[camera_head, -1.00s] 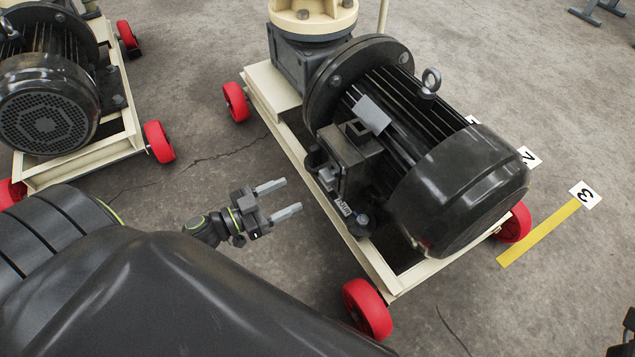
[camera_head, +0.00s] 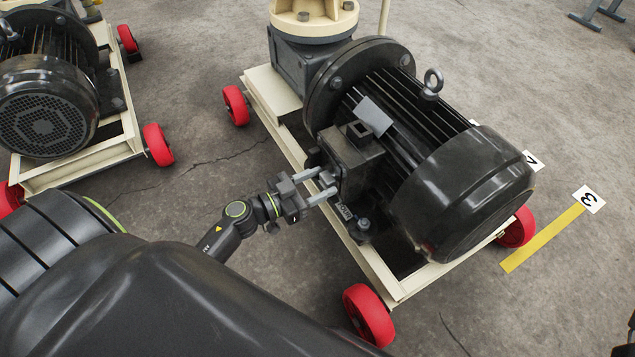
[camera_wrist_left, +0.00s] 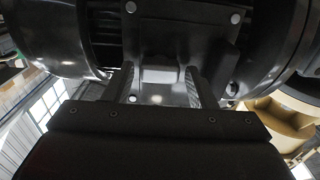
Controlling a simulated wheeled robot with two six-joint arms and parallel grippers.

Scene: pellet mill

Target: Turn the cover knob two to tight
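The black motor (camera_head: 440,150) lies on a cream wheeled frame, with a dark cover box (camera_head: 352,165) on its near left side. My left gripper (camera_head: 323,183) is open, its two grey fingers pointing right, with the tips at the box's left face. In the left wrist view, my fingers (camera_wrist_left: 158,82) are apart in front of the box cover (camera_wrist_left: 180,35), which has bolts near its corners. A pale grey patch shows between them. I cannot make out which part is knob two, or whether the fingers touch anything. A dark piece at the lower right edge may be my right gripper.
The frame (camera_head: 382,272) has red wheels (camera_head: 369,314) near the gripper's right. A second motor (camera_head: 45,105) on a similar cart stands at the left. Bare concrete floor lies between the carts. A yellow floor stripe (camera_head: 543,238) with a number 3 marker is at the right.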

